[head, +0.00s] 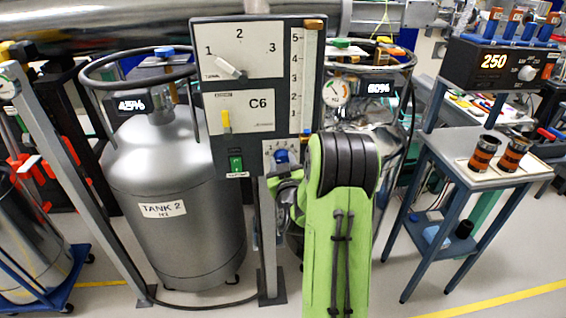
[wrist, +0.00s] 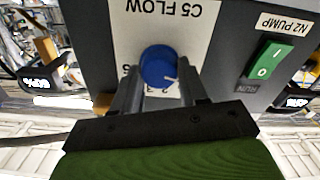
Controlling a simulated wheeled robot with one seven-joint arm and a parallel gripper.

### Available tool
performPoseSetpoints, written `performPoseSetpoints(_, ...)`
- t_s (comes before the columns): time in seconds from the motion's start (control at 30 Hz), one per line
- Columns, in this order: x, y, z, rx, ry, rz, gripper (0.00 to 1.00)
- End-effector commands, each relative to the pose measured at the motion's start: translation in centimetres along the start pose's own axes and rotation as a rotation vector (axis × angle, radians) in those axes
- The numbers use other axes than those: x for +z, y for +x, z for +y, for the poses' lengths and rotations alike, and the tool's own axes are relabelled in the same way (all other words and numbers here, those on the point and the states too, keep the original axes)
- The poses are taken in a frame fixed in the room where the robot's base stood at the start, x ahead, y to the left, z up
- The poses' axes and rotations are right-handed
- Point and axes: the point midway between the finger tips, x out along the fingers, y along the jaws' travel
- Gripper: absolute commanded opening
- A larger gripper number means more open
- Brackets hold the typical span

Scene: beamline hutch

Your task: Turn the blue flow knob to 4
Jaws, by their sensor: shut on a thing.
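The blue flow knob (wrist: 158,66) sits on a white plate marked C5 FLOW (wrist: 170,20), which appears upside down in the wrist view. Parts of the number scale are hidden by the fingers, so I cannot tell which number the pointer meets. In the head view the knob (head: 282,156) shows at the panel's lower right, just left of my green arm; my fingers are mostly hidden there.
The grey panel (head: 245,90) also carries a selector lever (head: 230,67), a yellow switch (head: 226,121) and a green N2 PUMP switch (wrist: 263,60) beside the knob. Tank 2 (head: 170,190) stands left, another tank (head: 375,110) behind my arm. A blue-framed table (head: 450,150) stands right.

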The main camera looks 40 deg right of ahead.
Motion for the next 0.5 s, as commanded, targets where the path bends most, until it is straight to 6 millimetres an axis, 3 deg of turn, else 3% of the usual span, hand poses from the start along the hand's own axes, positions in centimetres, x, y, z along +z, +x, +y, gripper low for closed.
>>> performPoseSetpoints(0.1,-0.01,0.00,-0.01,0.000,0.000,0.000,0.13)
performPoseSetpoints(0.5,-0.03,0.00,0.02,0.000,0.100,0.001,0.13)
